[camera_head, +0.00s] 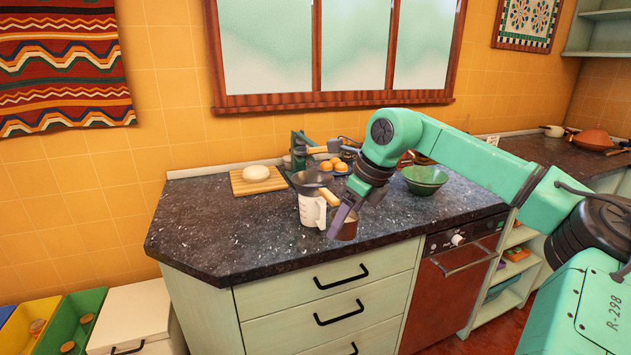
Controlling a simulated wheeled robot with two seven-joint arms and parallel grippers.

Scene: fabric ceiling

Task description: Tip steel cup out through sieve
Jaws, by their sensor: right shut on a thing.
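A sieve (312,180) with a dark grey bowl and a wooden handle rests on top of a white measuring jug (312,210) on the dark countertop. My right gripper (342,218) is just right of the jug, pointing down. It is shut on the steel cup (349,230), which looks brownish and is partly hidden by the fingers. The cup looks upright, low beside the jug near the counter's front edge. I cannot tell whether it touches the counter, and its inside is hidden. My left gripper is out of view.
A wooden board (257,181) with a pale round dough stands at the back left. A green bowl (425,179) is to the right, behind my right arm. Oranges (333,163) and a green device (300,148) stand behind the jug. The counter's left part is clear.

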